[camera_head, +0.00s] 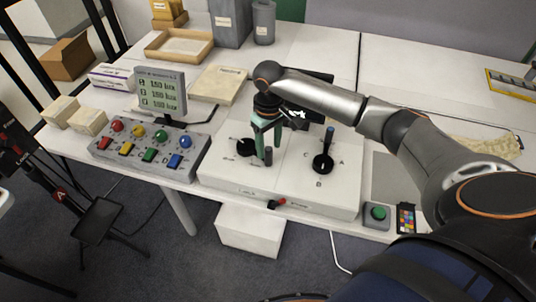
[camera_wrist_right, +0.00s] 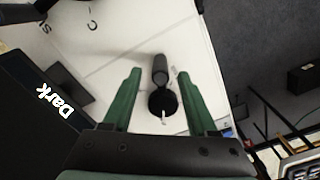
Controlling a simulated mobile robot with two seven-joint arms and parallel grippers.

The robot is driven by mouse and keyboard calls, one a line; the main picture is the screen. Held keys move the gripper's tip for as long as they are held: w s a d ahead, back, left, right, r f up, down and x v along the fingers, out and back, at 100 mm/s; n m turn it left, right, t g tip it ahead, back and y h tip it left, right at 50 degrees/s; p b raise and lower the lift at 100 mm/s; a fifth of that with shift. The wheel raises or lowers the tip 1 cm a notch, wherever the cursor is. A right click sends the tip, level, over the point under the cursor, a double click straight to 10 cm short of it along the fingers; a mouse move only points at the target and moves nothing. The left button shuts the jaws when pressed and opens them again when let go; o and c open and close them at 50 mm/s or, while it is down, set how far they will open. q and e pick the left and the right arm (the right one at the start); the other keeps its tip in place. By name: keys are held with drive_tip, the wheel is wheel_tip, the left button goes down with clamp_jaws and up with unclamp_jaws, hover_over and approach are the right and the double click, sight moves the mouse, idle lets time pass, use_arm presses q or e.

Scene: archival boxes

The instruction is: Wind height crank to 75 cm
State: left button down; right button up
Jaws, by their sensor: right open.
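The crank shows as a black round hub (camera_head: 245,147) with a dark upright handle (camera_head: 268,156) on the left part of a white control box (camera_head: 300,190). My right gripper (camera_head: 265,147) has green fingers and reaches down over the crank from above. In the right wrist view its fingers (camera_wrist_right: 159,72) are spread apart. The dark handle (camera_wrist_right: 160,66) and black hub (camera_wrist_right: 162,103) show in the gap between them, and I see no clear contact. No height reading in cm is legible. My left gripper is not in view.
A black lever with a blue tip (camera_head: 323,160) stands on the right of the control box. To the left are a grey panel of coloured buttons and levers (camera_head: 150,158) and a small display (camera_head: 160,92). A green button (camera_head: 377,213) sits at the front right.

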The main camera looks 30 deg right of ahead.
sight(253, 148)
drive_tip(key=shift+f, duration=2.25)
clamp_jaws()
